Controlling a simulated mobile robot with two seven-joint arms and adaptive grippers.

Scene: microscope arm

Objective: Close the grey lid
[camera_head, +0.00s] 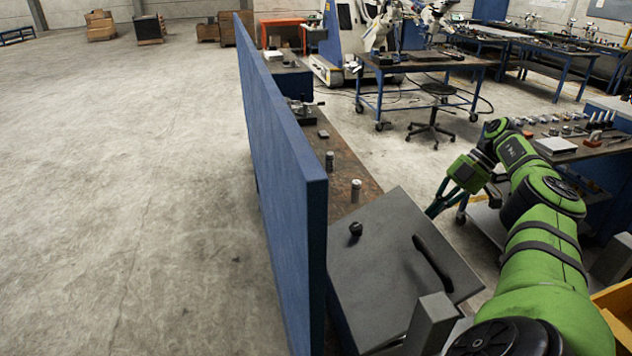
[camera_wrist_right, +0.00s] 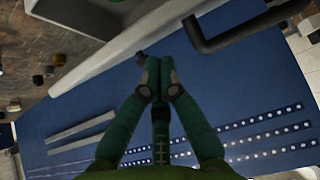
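The grey lid (camera_head: 385,285) is a broad flat panel in the lower middle of the head view, beside the blue partition. It looks tilted, but how far it is open I cannot tell. It carries a curved black handle (camera_head: 432,262) and a small black knob (camera_head: 355,229). In the wrist view a black bar, likely the handle (camera_wrist_right: 240,32), crosses the top right. My right gripper (camera_head: 434,209) is just off the lid's right edge in the head view. Its green fingertips (camera_wrist_right: 158,62) are together in the wrist view, with nothing visible between them. My left gripper is not in view.
A tall blue partition (camera_head: 285,160) runs along the left of the brown bench (camera_head: 345,160). Small metal cylinders (camera_head: 356,190) stand on the bench behind the lid. A stool (camera_head: 432,115) and blue worktables stand farther back.

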